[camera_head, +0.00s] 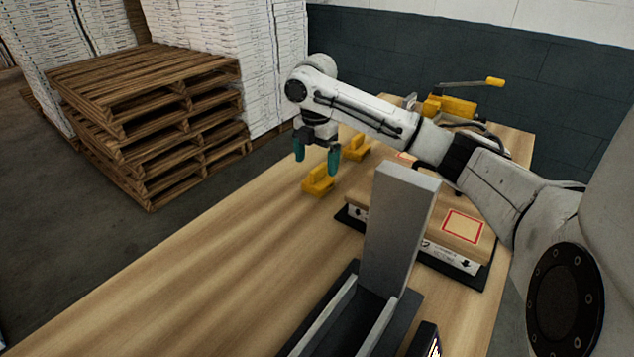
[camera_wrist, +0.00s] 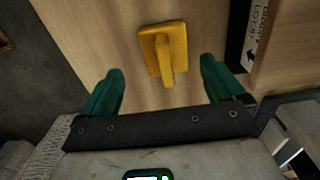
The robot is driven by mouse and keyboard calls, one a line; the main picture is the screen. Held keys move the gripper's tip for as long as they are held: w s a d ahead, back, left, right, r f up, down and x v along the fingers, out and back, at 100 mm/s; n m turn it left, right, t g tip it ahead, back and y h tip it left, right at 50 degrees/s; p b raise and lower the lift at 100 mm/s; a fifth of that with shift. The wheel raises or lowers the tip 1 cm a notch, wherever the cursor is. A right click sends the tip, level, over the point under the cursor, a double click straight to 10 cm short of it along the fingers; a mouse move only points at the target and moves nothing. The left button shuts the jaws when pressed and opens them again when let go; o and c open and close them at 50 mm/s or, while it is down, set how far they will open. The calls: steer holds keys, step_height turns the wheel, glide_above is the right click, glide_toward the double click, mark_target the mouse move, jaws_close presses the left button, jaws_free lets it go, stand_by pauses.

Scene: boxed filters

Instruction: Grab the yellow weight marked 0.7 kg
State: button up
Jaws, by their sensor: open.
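A yellow weight with a raised handle (camera_head: 318,182) stands on the wooden table below my gripper (camera_head: 317,160). A second yellow weight (camera_head: 356,147) stands behind it to the right, partly hidden by my arm. No 0.7 kg marking can be read on either. In the wrist view one yellow weight (camera_wrist: 163,48) lies ahead of and between the green fingertips (camera_wrist: 160,75), apart from both. My gripper is open, empty and above the table, pointing down.
A cardboard box with a red square label (camera_head: 462,226) sits on a dark tray to the right. A grey upright plate (camera_head: 400,215) stands nearer. A yellow tool (camera_head: 450,106) is at the back. Stacked pallets (camera_head: 150,115) stand left of the table. The table's left part is clear.

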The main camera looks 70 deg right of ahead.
mark_target(318, 167)
steer(key=f, duration=0.4)
steer(key=shift+s+a+p, duration=0.1)
steer(key=shift+s+p, duration=0.2)
steer(key=shift+s, duration=0.05)
steer(key=shift+f, duration=0.65)
steer(key=shift+c, duration=0.4)
steer(key=shift+r, duration=0.1)
steer(key=c, duration=1.7)
